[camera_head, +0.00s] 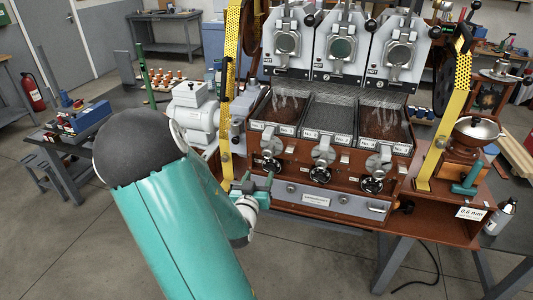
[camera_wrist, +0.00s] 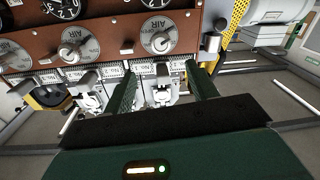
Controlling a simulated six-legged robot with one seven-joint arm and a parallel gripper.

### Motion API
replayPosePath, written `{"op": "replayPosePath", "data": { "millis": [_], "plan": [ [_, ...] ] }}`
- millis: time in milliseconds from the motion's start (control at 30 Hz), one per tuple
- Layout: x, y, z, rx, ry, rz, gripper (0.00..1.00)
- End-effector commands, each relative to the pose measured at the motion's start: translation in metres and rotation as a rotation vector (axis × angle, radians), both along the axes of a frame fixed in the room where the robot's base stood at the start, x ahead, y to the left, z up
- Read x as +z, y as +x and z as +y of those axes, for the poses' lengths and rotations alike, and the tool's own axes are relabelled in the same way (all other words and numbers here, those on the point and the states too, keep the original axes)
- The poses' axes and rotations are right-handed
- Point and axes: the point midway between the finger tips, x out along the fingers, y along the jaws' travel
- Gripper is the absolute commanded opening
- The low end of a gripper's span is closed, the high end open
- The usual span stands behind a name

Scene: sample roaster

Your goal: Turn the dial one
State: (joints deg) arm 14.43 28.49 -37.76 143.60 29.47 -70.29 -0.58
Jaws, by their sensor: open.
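Dial one is the silver leftmost dial (camera_head: 271,144) on the brown wooden front, under the tray labelled No. 1. In the wrist view, which looks upside down, it appears to be the rightmost dial (camera_wrist: 158,33). My gripper (camera_head: 258,182) is open and empty, low in front of the machine's left end. In the wrist view, the two dark green fingers of my gripper (camera_wrist: 161,68) are spread apart, and dial one sits just beyond the tips, roughly between them. I see no contact.
Two more silver dials stand to its right, the middle dial (camera_head: 322,152) and right dial (camera_head: 379,162). Black round fittings (camera_head: 372,184) sit below the dials. A yellow perforated upright (camera_head: 229,95) and a pale motor (camera_head: 196,115) stand close on the left.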

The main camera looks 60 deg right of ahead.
Motion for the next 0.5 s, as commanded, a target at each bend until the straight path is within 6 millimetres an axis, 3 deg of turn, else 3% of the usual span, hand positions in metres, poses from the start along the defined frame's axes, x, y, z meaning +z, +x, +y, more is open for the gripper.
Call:
{"op": "replayPosePath", "data": {
  "millis": [167,500],
  "plan": [
    [0.001,0.005,-0.019,0.001,-0.004,-0.001,0.57],
    [0.000,0.021,-0.083,0.004,-0.002,-0.001,0.57]
  ]
}}
